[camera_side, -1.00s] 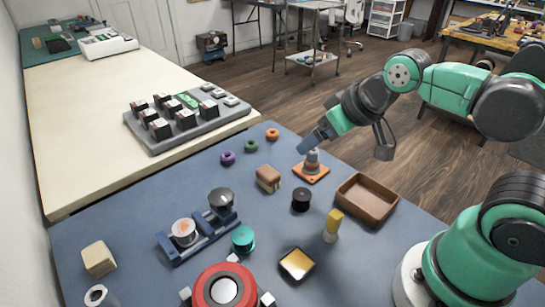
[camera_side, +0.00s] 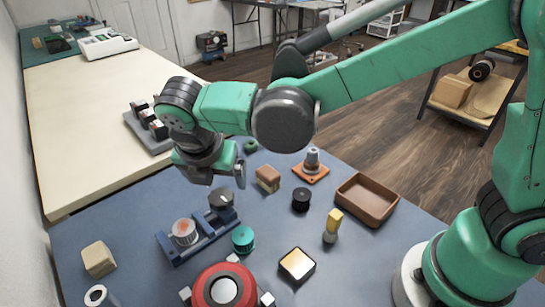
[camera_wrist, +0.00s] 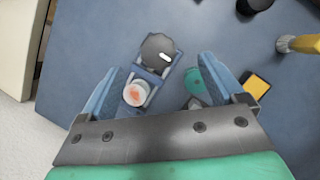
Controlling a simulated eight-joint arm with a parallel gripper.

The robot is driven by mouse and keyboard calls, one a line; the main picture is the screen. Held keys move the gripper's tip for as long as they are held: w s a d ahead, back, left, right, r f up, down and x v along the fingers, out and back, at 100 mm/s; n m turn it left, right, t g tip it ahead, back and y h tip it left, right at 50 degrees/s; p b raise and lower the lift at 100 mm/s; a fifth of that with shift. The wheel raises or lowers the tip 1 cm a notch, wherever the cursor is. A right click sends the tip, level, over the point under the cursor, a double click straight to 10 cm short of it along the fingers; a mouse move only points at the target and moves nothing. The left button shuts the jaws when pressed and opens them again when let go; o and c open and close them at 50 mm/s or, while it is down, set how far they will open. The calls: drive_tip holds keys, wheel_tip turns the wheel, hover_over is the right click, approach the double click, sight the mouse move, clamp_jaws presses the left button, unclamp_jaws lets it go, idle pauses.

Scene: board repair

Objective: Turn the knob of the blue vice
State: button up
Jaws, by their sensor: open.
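The blue vice (camera_side: 205,242) lies on the blue bench mat, left of centre in the side view. Its dark grey round knob (camera_side: 221,198) stands at the far end, and a white round part with an orange mark (camera_side: 184,232) sits at the near end. My gripper (camera_side: 217,178) is above the vice, pointing down, apart from the knob. In the wrist view my gripper (camera_wrist: 162,66) is open and empty, with blue fingers on both sides. The knob (camera_wrist: 158,50) shows in the gap, just beyond the fingertips, with a pale mark on its top.
A teal round part (camera_side: 243,239) lies close to the vice's right side. A red round fixture (camera_side: 224,287) is in front. A brown block (camera_side: 268,179), a black cylinder (camera_side: 301,199) and a brown tray (camera_side: 367,200) are to the right. A beige block (camera_side: 98,259) is left.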

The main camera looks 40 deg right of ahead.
sight(220, 195)
drive_tip(key=shift+w+a+f+n, duration=0.15)
drive_tip(key=shift+a+f+n, duration=0.15)
drive_tip(key=shift+f+n, duration=0.3)
drive_tip(key=shift+x, duration=2.45)
drive_tip(key=c, duration=1.3)
drive_tip(key=shift+m, duration=0.3)
